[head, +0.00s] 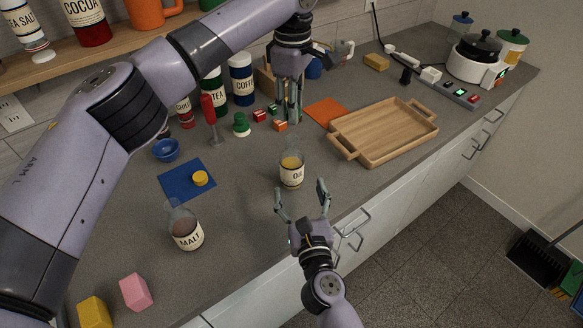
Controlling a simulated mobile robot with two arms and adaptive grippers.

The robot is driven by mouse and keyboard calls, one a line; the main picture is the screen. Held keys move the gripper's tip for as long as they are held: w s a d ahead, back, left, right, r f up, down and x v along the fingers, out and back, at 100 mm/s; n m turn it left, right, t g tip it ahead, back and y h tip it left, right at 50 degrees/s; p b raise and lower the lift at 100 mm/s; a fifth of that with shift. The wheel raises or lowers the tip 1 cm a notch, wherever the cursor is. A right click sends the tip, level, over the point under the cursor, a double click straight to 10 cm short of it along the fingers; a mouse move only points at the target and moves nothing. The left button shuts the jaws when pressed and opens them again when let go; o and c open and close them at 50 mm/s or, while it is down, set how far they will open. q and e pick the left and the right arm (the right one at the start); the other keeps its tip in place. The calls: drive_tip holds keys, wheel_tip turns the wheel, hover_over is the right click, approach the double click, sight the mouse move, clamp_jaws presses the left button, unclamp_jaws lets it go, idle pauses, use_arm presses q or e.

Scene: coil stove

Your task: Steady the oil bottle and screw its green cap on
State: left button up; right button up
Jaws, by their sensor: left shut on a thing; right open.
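The oil bottle (291,173) stands upright on the grey counter near its front edge, with yellow oil inside, an OIL label and no cap on its top. My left gripper (290,118) points down above the counter behind the bottle, apart from it.
An orange mat (325,112) and a wooden tray (372,145) lie to the right. A blue mat (178,188) holds a yellow cap (200,178); a malt bottle (186,232) stands front left.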

sight(294, 167)
drive_tip(key=w, duration=0.3)
drive_tip(key=w+a, duration=0.1)
drive_tip(key=w, duration=0.6)
drive_tip(key=shift+w+a, duration=0.25)
drive_tip(key=shift+a, duration=0.1)
use_arm(q)
drive_tip(key=shift+s, duration=0.1)
use_arm(e)
drive_tip(key=shift+c, duration=0.3)
clamp_jaws()
use_arm(q)
drive_tip(key=shift+f, duration=2.45)
